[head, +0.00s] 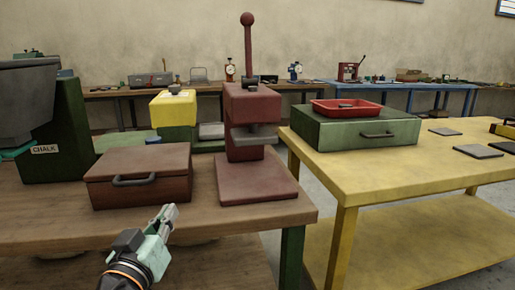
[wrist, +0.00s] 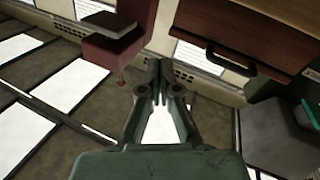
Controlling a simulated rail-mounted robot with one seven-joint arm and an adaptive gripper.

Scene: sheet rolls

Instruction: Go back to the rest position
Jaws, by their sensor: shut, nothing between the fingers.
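My gripper (head: 169,213) is in the lower left of the head view, in front of the brown wooden table (head: 60,216). It points up and away, below a brown box with a dark handle (head: 140,165). In the wrist view my gripper (wrist: 160,68) has its fingertips together with nothing between them. The brown box (wrist: 240,28) shows at the upper right there, apart from the fingers. The rest position is not marked in either view.
A dark red lever press (head: 250,130) stands right of the box. A green machine labelled CHALK (head: 58,130) stands left. A yellow table (head: 400,170) at right bears a green drawer case (head: 345,134) and a red tray (head: 348,107). Floor shows between the tables.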

